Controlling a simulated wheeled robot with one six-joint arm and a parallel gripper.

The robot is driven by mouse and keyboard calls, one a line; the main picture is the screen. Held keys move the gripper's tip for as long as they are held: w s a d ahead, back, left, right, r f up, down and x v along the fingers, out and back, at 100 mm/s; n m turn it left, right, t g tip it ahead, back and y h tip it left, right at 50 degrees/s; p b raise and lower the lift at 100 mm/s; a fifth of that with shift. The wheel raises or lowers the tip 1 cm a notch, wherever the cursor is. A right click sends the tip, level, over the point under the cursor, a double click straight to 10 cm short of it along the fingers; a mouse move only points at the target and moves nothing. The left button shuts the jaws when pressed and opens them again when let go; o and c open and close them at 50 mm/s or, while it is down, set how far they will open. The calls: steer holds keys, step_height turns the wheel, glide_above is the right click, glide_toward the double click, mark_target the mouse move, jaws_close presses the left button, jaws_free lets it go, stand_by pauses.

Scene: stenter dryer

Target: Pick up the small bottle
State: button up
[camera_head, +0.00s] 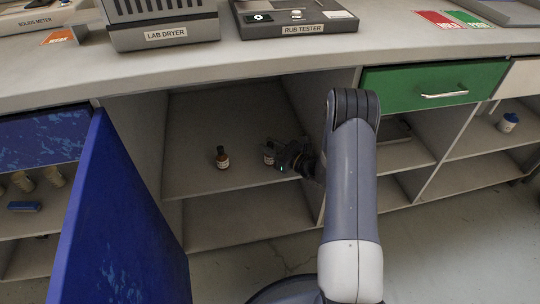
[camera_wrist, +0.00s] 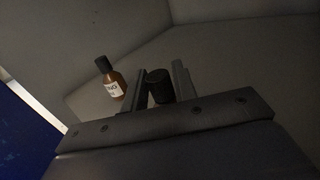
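A small brown bottle (camera_head: 222,158) with a dark cap and pale label stands upright on the upper shelf of the open cupboard. It also shows left of my fingers in the wrist view (camera_wrist: 115,88). A second small bottle (camera_head: 268,156) stands to its right at my gripper (camera_head: 281,154), partly hidden by it. In the wrist view its black cap (camera_wrist: 159,86) is between the two fingers of my gripper (camera_wrist: 161,82), with a gap beside the right finger. My gripper is open around it. The body of this bottle is hidden there.
A blue door (camera_head: 115,220) stands open at left. The cupboard's right wall (camera_head: 309,110) is close to my arm. The counter (camera_head: 240,60) with the lab dryer (camera_head: 165,28) and rub tester (camera_head: 297,18) overhangs the shelf (camera_head: 205,180). The shelf's left part is free.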

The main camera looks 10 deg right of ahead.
jaws_close()
steer(key=shift+r, duration=0.15)
